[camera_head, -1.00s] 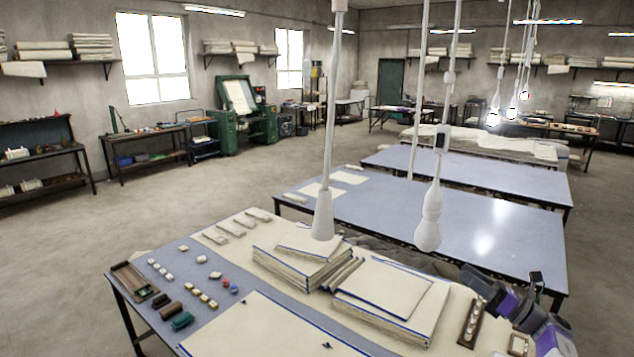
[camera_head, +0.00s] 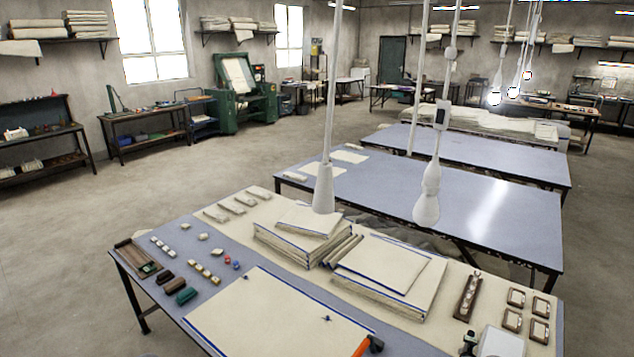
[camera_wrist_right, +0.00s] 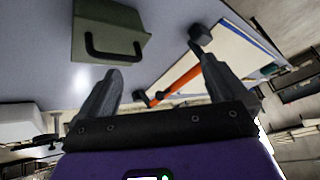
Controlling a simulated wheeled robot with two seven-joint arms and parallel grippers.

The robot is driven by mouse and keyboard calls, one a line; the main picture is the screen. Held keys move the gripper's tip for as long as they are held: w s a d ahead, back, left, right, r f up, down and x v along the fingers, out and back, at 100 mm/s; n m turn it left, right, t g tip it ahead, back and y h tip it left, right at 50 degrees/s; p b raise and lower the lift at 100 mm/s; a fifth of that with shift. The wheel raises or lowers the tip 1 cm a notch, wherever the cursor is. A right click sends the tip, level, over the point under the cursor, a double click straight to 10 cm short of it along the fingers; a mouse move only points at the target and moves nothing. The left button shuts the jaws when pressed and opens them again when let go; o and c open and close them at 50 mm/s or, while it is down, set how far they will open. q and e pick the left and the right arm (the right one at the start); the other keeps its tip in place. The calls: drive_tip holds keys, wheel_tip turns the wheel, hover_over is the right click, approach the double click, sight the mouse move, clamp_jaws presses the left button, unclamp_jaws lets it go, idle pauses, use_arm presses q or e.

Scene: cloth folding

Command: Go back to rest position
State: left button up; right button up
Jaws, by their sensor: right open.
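My right gripper (camera_wrist_right: 160,72) is open in the right wrist view, its two dark fingers spread wide, with nothing held between them. It does not show in the head view. My left gripper is in neither current view. A cream cloth with a blue edge (camera_head: 262,312) lies flat at the front of the near table (camera_head: 222,292). It also shows in the wrist view (camera_wrist_right: 232,48), beyond the right finger. An orange and black tool (camera_head: 366,346) lies at the cloth's right front corner; its orange bar (camera_wrist_right: 180,86) shows beyond the fingers in the wrist view.
Folded cloth stacks (camera_head: 300,238) and (camera_head: 385,275) stand behind the cloth. Small frames (camera_head: 512,319) and a white block (camera_head: 500,342) are at the right. A green box with a black handle (camera_wrist_right: 110,30) shows in the wrist view. White lamps (camera_head: 427,208) hang overhead.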

drive_tip(key=s+a+m+g+y, duration=0.1)
drive_tip(key=s+a+m+g, duration=0.2)
drive_tip(key=s, duration=0.6)
drive_tip(key=s+a+g, duration=0.3)
drive_tip(key=s+a, duration=0.1)
drive_tip(key=s, duration=0.5)
wheel_tip(320, 180, down, 12)
drive_tip(key=b, duration=1.1)
drive_tip(key=shift+w+b, duration=0.4)
drive_tip(key=shift+d, duration=0.1)
